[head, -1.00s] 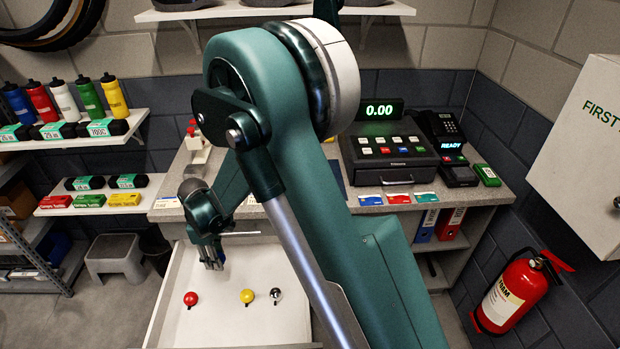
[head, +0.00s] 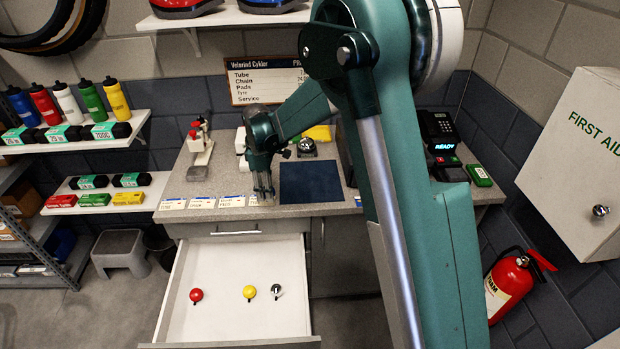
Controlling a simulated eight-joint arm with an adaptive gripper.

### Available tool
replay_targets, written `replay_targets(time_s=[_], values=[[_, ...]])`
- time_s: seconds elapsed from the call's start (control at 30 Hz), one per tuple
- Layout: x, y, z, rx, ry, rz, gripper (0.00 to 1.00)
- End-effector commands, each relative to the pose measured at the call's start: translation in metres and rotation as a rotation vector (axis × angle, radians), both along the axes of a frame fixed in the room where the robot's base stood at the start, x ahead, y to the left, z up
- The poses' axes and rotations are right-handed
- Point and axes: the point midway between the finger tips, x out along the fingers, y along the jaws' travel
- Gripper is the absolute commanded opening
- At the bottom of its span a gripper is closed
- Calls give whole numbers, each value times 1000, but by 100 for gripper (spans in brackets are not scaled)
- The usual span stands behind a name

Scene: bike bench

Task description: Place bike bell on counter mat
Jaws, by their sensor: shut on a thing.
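A dark blue counter mat (head: 322,184) lies flat on the counter and is bare. My gripper (head: 263,198) points down over the counter just left of the mat, above its front part. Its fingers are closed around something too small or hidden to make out. Three bike bells lie in the open white drawer below: a red one (head: 196,295), a yellow one (head: 249,292) and a chrome one (head: 275,292).
The open drawer (head: 215,262) juts out below the counter (head: 222,172). Price labels (head: 203,202) line the counter's front edge. A red-and-white device (head: 201,150) stands at back left. A dark round object (head: 306,147) sits behind the mat. A card terminal (head: 450,165) stands right.

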Motion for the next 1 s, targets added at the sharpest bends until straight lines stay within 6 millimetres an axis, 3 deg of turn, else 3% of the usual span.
replay_targets(time_s=[0.3, 0.5, 0.7, 1.0], values=[[41, -89, 33, 0, 0, 0, 19], [58, -134, 48, 0, 0, 4, 19], [66, -158, 55, 0, 0, 7, 19], [68, -163, 56, 0, 0, 8, 19]])
